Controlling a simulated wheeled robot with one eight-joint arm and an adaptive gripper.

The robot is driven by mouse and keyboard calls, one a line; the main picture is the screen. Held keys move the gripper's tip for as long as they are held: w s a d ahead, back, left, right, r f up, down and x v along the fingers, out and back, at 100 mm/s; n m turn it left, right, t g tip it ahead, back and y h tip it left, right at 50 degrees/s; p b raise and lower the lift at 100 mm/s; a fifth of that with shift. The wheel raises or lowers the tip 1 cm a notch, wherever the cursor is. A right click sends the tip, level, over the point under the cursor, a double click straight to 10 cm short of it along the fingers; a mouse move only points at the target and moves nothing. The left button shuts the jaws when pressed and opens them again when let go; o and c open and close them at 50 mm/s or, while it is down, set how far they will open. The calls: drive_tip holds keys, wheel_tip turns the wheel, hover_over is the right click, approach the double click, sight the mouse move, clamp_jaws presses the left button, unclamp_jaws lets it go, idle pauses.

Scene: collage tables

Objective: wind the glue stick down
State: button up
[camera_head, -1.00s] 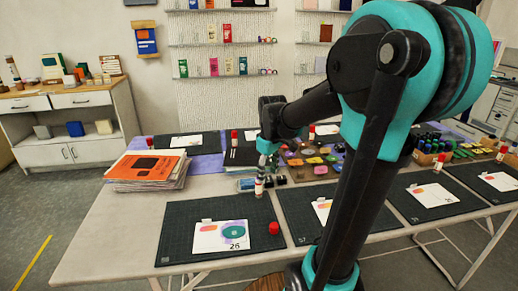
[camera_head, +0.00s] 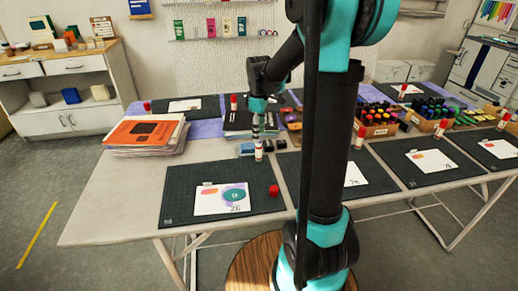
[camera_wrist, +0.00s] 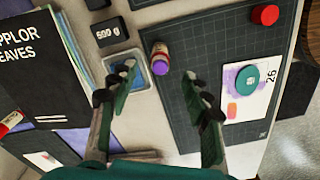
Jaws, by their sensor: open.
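The glue stick (camera_head: 258,152) stands uncapped and upright near the back right corner of the front mat. It has a white and red body; a purple end faces up in the wrist view (camera_wrist: 161,57). My gripper (camera_head: 257,133) is just above it, pointing down. In the wrist view, my gripper (camera_wrist: 162,82) is open, with the stick showing beyond the gap between its fingers, not held. How far the purple glue stands out of the tube is too small to tell. A red cap (camera_head: 273,190) lies on the mat, also in the wrist view (camera_wrist: 265,14).
The dark mat (camera_head: 180,203) carries a card marked 26 (camera_head: 222,201). A small blue-topped device (camera_wrist: 140,72) and a 500 g block (camera_wrist: 108,32) are close beside the stick. A paper stack (camera_head: 146,137) stands left, a dark book (camera_wrist: 40,70) behind. Table space left of the mat is clear.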

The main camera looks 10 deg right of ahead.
sight(259, 149)
wheel_tip(259, 149, down, 8)
drive_tip(key=shift+f, duration=0.25)
drive_tip(key=c, duration=1.1)
